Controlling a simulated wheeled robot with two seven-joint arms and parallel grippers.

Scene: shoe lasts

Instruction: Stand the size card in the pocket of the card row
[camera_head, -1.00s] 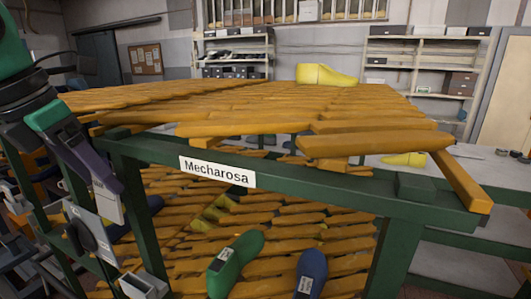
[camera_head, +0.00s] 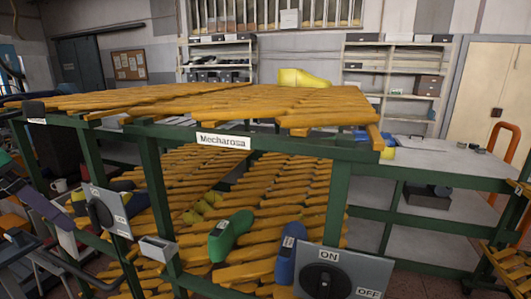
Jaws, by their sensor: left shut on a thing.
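My left gripper (camera_head: 64,221), dark purple with a pale grey end, is at the left edge, left of the rack's front leg. It is shut on a small pale piece, likely the size card (camera_head: 69,243), seen nearly edge-on; any print on it is not readable. A small grey open-topped holder (camera_head: 158,248) is fixed low on the rack's front leg, right of the gripper and apart from it. It may be the card row's pocket, but I cannot tell. My right gripper is not in view.
The green-framed rack with orange slats bears a "Mecharosa" label (camera_head: 223,141). A green last (camera_head: 231,236), a blue last (camera_head: 287,254) and a yellow last (camera_head: 303,78) lie on it. Grey knob panels (camera_head: 107,212) (camera_head: 312,281) stand in front. Grey shelves (camera_head: 440,238) are at right.

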